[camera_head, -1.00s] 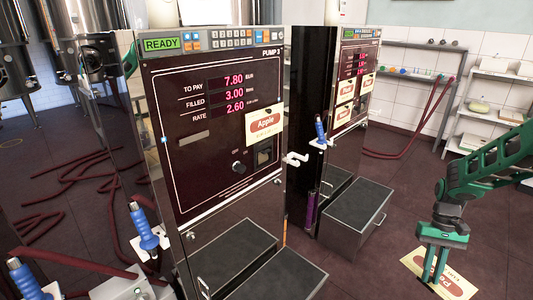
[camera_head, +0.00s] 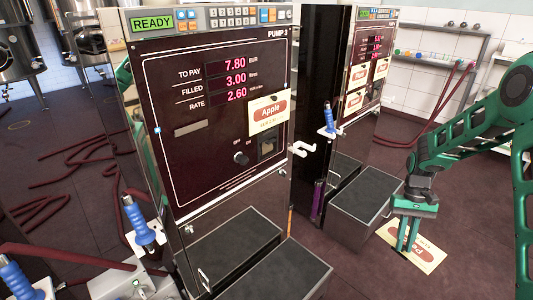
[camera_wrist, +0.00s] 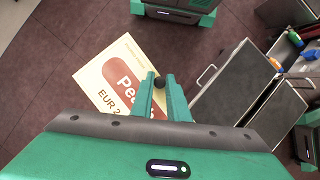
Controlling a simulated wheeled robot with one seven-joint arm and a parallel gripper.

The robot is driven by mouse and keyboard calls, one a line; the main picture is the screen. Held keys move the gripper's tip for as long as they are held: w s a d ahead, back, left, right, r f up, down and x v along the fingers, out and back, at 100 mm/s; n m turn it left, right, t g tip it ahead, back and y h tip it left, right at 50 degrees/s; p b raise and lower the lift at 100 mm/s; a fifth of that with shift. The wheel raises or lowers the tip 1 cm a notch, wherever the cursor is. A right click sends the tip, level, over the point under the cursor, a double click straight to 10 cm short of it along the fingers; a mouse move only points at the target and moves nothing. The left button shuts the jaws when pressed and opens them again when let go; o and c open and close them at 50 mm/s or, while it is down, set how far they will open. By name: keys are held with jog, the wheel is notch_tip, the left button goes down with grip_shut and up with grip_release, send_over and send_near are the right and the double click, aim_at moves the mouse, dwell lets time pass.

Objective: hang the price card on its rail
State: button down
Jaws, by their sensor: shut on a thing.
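My gripper (camera_head: 407,234) is shut on a cream price card (camera_head: 428,256) with a red label, held in the air at the right of the head view. In the wrist view the card (camera_wrist: 103,82) reads "Pea…" and "EUR 2"; the fingers (camera_wrist: 160,88) cover its right part, where a dark round knob shows between the tips. On pump 3 (camera_head: 213,140) an "Apple" card (camera_head: 269,116) hangs at the right of the front panel. The second pump (camera_head: 372,60) behind carries several similar cards (camera_head: 358,75). I cannot make out a bare rail.
Grey-topped step boxes (camera_head: 362,196) stand before the pumps, one close left of my gripper. A white nozzle hook (camera_head: 302,149) juts from pump 3. Floor around the card is clear.

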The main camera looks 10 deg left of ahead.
jog(key=shift+a, duration=0.25)
